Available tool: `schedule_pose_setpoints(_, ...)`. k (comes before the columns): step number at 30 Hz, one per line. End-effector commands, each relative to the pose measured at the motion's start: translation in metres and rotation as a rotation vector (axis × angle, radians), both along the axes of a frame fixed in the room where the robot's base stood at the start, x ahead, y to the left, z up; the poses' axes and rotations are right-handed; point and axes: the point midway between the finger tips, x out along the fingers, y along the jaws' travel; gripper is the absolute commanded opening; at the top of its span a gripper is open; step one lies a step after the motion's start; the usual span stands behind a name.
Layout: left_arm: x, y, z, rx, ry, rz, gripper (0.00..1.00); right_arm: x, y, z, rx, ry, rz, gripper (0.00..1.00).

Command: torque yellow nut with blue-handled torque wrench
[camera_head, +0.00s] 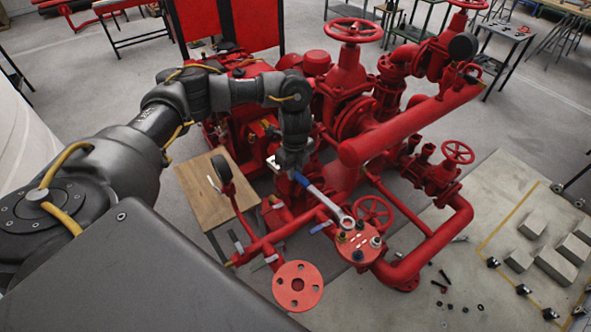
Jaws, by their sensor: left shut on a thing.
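The torque wrench has a blue handle end (302,180) and a silver shaft running down and right to its ring head (347,222). My left gripper (294,166) is shut on the blue handle; its fingers are small and partly hidden by the wrist. The ring head is over the far left part of the round red flange (352,248). A small yellow nut (341,238) shows on the flange, just below the ring head. I cannot tell whether the ring touches any nut. My right gripper is not in view.
Red pump pipes and a handwheel (374,212) stand close around the flange. A wooden-topped table (205,190) is left of the pipework. Loose dark parts (448,290) lie on the floor at right, near grey blocks (548,255).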

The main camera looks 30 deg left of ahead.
Motion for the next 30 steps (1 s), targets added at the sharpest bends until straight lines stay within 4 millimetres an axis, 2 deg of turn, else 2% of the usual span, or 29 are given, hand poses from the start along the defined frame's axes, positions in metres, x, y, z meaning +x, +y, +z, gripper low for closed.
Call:
schedule_pose_setpoints(7, 0.001, 0.003, 0.000, -0.002, -0.001, 0.004, 0.00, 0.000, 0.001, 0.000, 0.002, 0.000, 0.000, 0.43)
schedule_pose_setpoints(24, 0.001, 0.002, -0.043, -0.002, -0.001, 0.001, 0.00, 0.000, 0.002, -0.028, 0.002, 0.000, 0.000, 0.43)
schedule_pose_setpoints(30, 0.001, 0.002, -0.050, -0.002, -0.001, 0.000, 0.00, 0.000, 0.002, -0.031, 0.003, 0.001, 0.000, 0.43)
